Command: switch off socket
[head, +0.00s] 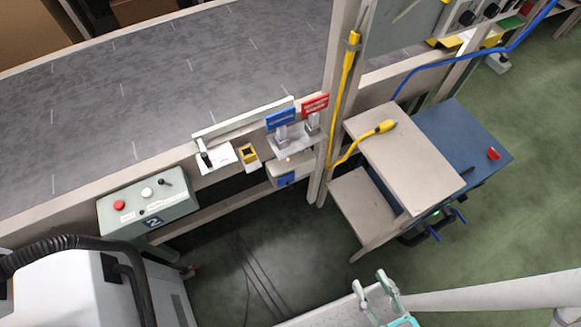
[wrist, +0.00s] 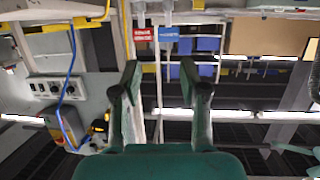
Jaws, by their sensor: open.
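My gripper (head: 369,283) is open and empty at the bottom of the head view, in front of the grey stool-like stand and well apart from the conveyor frame. Its two spread fingers also show in the wrist view (wrist: 160,76), with nothing between them. A small grey box with a blue label (head: 288,179) hangs on the conveyor frame below the blue sign (head: 281,118) and red sign (head: 315,104). A small orange light shows at its top. I cannot tell for sure which fitting is the socket or see its switch. Both signs show at the top of the wrist view.
A control box marked 2 (head: 148,206) is at left. A yellow cable plug (head: 385,127) lies on the grey stand (head: 425,165), beside a blue cart (head: 455,135). A post stands between.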

